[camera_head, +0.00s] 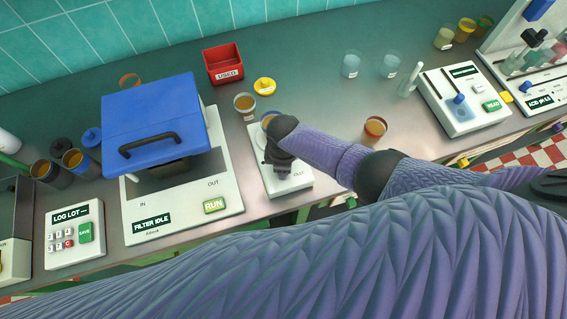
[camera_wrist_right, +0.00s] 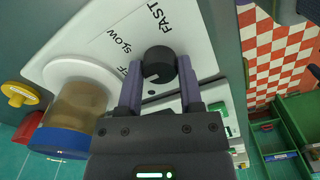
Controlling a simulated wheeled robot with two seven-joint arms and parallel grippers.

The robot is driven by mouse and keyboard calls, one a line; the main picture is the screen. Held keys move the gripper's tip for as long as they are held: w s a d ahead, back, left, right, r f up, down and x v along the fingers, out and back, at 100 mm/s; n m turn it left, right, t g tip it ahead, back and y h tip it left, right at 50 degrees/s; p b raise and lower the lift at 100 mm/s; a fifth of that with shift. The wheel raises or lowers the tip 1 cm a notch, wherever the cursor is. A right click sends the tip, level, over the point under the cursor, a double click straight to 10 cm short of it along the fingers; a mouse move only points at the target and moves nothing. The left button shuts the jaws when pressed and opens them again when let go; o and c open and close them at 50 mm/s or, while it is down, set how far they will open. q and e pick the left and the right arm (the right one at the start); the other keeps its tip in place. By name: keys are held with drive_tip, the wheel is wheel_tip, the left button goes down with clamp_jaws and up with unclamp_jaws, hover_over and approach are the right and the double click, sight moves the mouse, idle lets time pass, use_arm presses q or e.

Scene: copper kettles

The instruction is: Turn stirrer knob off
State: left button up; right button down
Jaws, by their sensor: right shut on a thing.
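The white stirrer (camera_head: 296,187) stands on the bench in the middle of the head view, mostly under my right arm. Its face in the right wrist view (camera_wrist_right: 105,45) reads FAST, SLOW and a partly hidden label ending in F. The round black stirrer knob (camera_wrist_right: 158,60) is between the fingers of my right gripper (camera_wrist_right: 160,74), which is shut on it. A pale mark shows near the knob's lower edge; I cannot tell which label it points to. A beaker of brown liquid (camera_wrist_right: 78,108) sits on the stirrer's round plate. My left gripper is not in view.
Left of the stirrer is the filter unit (camera_head: 228,175) with a blue lid. Behind stand a brown-filled cup (camera_head: 244,104), a yellow-lidded piece (camera_head: 264,86) and a red USED bin (camera_head: 223,66). An orange-filled cup (camera_head: 375,128) stands to the right, with open bench around it.

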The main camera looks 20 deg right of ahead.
idle(0.5)
drive_tip(key=shift+c, duration=1.2)
unclamp_jaws()
wheel_tip(320, 180, up, 10)
drive_tip(key=p, duration=0.4)
drive_tip(key=shift+p, duration=0.4)
